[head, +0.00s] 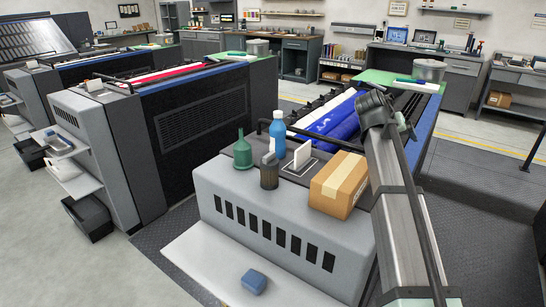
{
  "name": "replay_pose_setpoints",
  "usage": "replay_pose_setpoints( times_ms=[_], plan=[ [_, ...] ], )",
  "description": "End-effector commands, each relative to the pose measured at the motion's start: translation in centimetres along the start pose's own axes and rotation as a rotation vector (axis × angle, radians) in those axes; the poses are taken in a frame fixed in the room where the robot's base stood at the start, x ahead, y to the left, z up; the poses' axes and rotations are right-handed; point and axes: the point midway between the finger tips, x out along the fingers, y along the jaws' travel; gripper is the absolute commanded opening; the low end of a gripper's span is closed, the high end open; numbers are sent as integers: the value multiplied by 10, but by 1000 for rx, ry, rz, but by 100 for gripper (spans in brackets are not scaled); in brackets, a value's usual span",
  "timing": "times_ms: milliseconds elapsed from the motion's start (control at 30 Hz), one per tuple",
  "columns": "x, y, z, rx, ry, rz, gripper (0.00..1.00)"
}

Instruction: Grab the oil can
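A green can with a wide body and a narrow spout pointing up, which looks like the oil can (243,152), stands upright on top of the grey press unit (290,215) in the head view. It is at the back left of that top, left of the blue bottle and the dark container. My arm rises at the right of the picture, to the right of the cardboard box and well apart from the can. I cannot make out my gripper's fingers; they seem hidden behind the arm's upper joint.
A dark translucent container (269,172) and a blue bottle (278,134) stand close to the can's right. A white block (302,156) and a cardboard box (338,186) are farther right. Blue rollers (338,122) lie behind. A blue pad (254,281) lies on the front shelf.

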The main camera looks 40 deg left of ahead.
Motion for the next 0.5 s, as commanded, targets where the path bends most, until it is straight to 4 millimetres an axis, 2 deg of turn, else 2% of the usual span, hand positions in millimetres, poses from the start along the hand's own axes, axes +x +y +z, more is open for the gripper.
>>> replay_pose_setpoints(
  times_ms=[33, 200, 367, 500],
  plan=[
    [-19, -28, -12, 1, 14, -47, 92],
    [-81, -112, -34, 13, 39, -201, 92],
    [-149, -188, -45, 17, 48, -347, 92],
    [-213, -251, -46, 12, 44, -471, 92]
  ],
)
